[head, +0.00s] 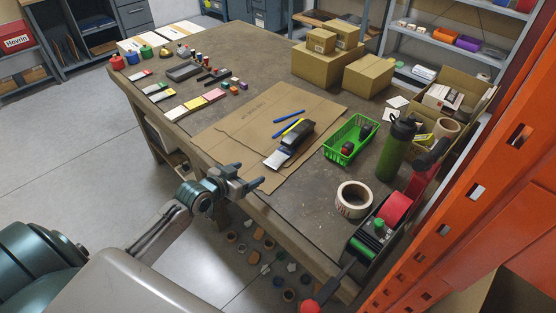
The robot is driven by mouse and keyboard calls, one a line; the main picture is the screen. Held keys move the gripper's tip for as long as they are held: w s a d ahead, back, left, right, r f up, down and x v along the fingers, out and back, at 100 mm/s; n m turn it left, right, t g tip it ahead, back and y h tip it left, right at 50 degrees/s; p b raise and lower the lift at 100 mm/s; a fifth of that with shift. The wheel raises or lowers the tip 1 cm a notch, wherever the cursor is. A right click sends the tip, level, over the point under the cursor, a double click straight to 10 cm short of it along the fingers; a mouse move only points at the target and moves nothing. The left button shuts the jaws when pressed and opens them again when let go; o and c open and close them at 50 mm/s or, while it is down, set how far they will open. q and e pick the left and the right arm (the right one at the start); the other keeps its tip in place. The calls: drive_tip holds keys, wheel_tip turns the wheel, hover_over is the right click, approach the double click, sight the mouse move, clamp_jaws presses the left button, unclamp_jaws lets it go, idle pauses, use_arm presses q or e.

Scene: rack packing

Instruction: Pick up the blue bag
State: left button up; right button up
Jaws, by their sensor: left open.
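I cannot make out a blue bag anywhere in the head view. My left gripper (251,180) is open and empty, by the table's near edge, on the near side of the cardboard. My right gripper is not in view.
A green basket (333,152), tape roll (341,205), dark green bottle (393,155) and tape dispenser (366,247) stand on the right. Cardboard boxes (326,68) are at the back. An orange rack frame (455,200) borders the right. Bare tabletop (285,205) lies before the cardboard.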

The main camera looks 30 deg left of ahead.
sight(270, 164)
use_arm(q)
drive_tip(key=x, duration=0.5)
drive_tip(key=shift+w, duration=0.3)
drive_tip(key=shift+f+p+x, duration=0.2)
drive_tip(key=shift+p+x, duration=0.15)
drive_tip(key=shift+x, duration=1)
drive_tip(key=shift+f+p+x, duration=0.2)
drive_tip(key=shift+p+x, duration=0.15)
drive_tip(key=shift+x, duration=1)
drive_tip(key=shift+s, duration=0.25)
drive_tip(key=c, duration=1.2)
drive_tip(key=shift+o, duration=0.2)
drive_tip(key=shift+r, duration=0.15)
